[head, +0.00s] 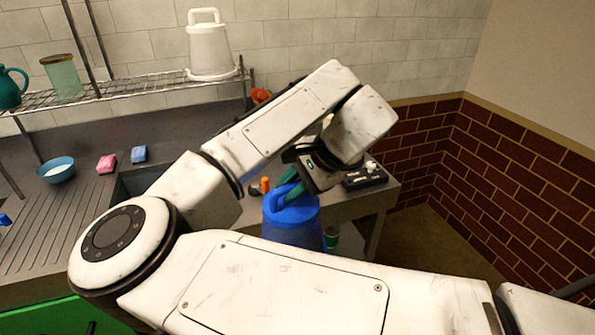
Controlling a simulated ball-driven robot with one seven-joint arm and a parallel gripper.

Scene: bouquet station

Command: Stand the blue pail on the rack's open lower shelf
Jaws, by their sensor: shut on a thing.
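The blue pail (291,222) hangs upright near the middle of the head view, in front of the counter's right end. My gripper (296,190) is above it, with its green fingers at the pail's top, shut on the pail, apparently by its handle. My own arm hides the pail's bottom. The wire rack (130,87) stands at the back left, against the tiled wall. The visible wire shelf holds a white pail, a glass and a teal jug; I cannot tell whether it is the lower shelf.
The white pail (208,48) is at the shelf's right end, the glass (63,77) and teal jug (10,88) at its left. A blue bowl (57,170), pink sponge (106,163) and blue sponge (138,154) lie on the counter. A black box (365,176) sits at its right end.

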